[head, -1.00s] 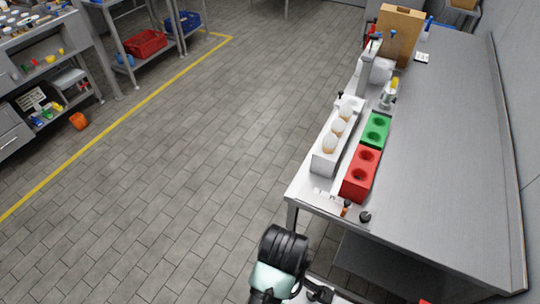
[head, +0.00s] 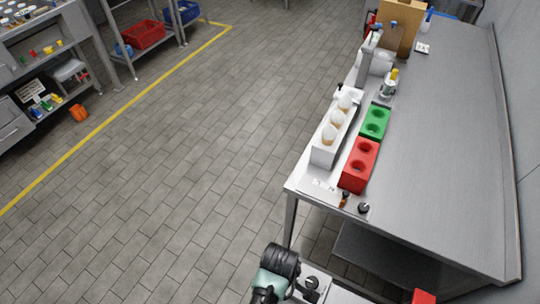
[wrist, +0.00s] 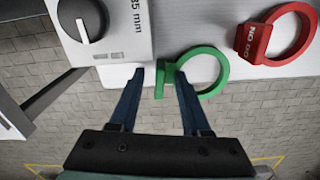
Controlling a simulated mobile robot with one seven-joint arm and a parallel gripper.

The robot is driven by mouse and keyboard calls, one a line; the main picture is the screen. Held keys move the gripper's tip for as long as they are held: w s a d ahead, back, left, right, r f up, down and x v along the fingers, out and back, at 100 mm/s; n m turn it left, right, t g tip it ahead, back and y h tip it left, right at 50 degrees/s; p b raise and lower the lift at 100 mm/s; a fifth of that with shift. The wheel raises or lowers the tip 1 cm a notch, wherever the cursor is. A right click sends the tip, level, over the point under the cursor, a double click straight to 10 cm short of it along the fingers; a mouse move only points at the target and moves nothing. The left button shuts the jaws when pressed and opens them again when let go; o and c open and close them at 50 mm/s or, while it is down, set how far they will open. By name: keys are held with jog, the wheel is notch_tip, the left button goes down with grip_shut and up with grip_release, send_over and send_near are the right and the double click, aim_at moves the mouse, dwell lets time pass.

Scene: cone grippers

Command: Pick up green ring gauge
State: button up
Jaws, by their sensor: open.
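The green ring gauge (wrist: 225,70) shows in the wrist view, lying at the edge of a light surface. Its ring is to the right and its short handle points left, between my fingertips. My gripper (wrist: 159,78) is open, with one blue finger on each side of the handle. The right fingertip looks close to the handle; I cannot tell whether it touches. Part of the ring overhangs the surface's edge. I cannot make out the green gauge or my fingers in the head view.
A red ring marked NO GO (wrist: 287,35) lies to the right. A white box with a black knob (wrist: 82,20) stands at upper left. In the head view, a grey bench (head: 440,140) holds red (head: 360,165) and green (head: 376,122) blocks with holes.

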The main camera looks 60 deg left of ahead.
grip_shut()
dwell(0.6)
